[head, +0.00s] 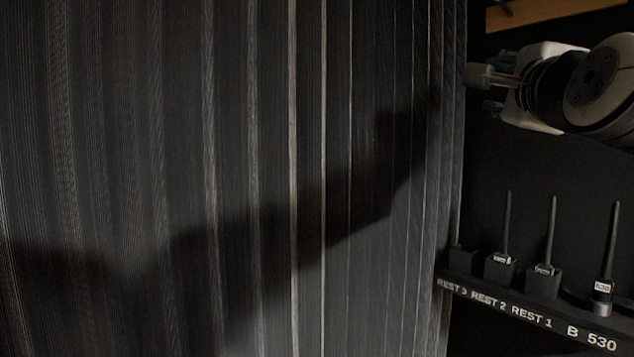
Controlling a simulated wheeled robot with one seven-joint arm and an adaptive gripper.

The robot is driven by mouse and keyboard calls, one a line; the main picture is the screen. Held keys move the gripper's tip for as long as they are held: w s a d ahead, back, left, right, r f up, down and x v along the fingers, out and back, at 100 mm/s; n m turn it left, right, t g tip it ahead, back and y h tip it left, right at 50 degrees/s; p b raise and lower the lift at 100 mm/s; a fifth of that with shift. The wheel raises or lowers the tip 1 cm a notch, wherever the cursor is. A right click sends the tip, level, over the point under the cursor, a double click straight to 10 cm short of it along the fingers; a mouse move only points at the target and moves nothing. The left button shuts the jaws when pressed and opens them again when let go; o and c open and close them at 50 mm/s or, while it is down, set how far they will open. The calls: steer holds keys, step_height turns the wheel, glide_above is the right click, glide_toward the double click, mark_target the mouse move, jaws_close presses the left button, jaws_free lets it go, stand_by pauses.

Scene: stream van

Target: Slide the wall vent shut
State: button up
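My gripper (482,88) is at the upper right of the head view, pointing left toward the edge of a dark ribbed curtain. Its fingers are small and in shadow, so whether they are open or shut cannot be made out. I see nothing clearly held in it. No wall vent can be made out in this view.
The dark curtain (310,120) fills the left and middle, with a shadow across it. A shelf (508,306) at the lower right bears labels "REST 3", "REST 2", "REST 1" and "B 530". Upright antenna-like devices (603,290) stand on it. A wooden piece (540,10) is above my gripper.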

steer(key=s+a+f+n+g+y, duration=0.1)
steer(key=s+a+f+n+g, duration=0.2)
steer(key=f, duration=0.4)
steer(key=s+a+f+n+g+y, duration=0.1)
steer(key=f+n+g+y, duration=0.1)
steer(key=f+n, duration=0.5)
steer(key=s+a+f+n+g+y, duration=0.1)
steer(key=s+a+f+n+g, duration=0.15)
steer(key=f, duration=0.55)
steer(key=s+f+n+g, duration=0.7)
steer(key=s+f+n, duration=0.3)
steer(key=s+f, duration=0.4)
steer(key=shift+s+f+g, duration=0.35)
steer(key=shift+f, duration=0.2)
steer(key=shift+r, duration=0.1)
